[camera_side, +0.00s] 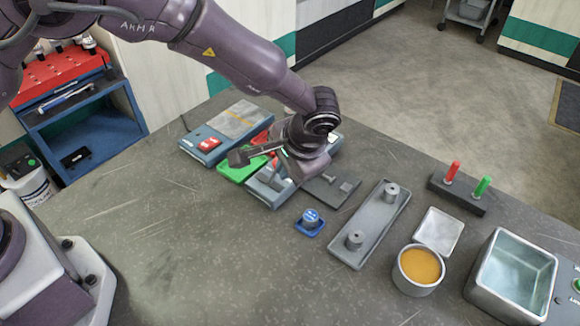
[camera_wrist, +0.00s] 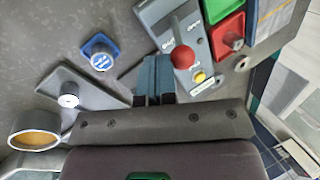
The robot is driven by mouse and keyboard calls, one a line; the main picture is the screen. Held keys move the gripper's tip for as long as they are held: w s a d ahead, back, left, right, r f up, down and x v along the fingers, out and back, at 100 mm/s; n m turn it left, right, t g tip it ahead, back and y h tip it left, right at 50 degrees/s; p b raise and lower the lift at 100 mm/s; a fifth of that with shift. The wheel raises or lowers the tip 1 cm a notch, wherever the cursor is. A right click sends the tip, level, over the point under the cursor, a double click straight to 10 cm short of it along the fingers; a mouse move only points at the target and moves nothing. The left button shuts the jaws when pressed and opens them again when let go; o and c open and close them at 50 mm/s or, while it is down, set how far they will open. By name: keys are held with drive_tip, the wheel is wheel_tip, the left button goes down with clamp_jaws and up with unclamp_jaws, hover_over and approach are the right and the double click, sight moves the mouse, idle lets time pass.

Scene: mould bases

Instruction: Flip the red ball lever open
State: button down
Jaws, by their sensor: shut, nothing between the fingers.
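The red ball (camera_wrist: 183,57) of the lever stands over a grey-blue base (camera_wrist: 156,13) in the wrist view. A yellow button (camera_wrist: 200,77) is on the same base.
A green holder (camera_side: 232,174) and a box with a red button (camera_side: 208,145) lie beside the base. A blue knob (camera_side: 310,217), a two-peg plate (camera_side: 368,235), an orange-filled bowl (camera_side: 418,267) and a metal bin (camera_side: 512,275) stand to the right. The front table is clear.

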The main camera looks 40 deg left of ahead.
drive_tip(key=shift+a, duration=0.15)
drive_tip(key=shift+a+r+h, duration=0.5)
drive_tip(key=shift+a+h, duration=0.35)
drive_tip(key=shift+h, duration=0.15)
drive_tip(key=a+h, duration=0.5)
drive_tip(key=a, duration=0.1)
drive_tip(key=shift+r, duration=0.25)
drive_tip(key=shift+a, duration=0.1)
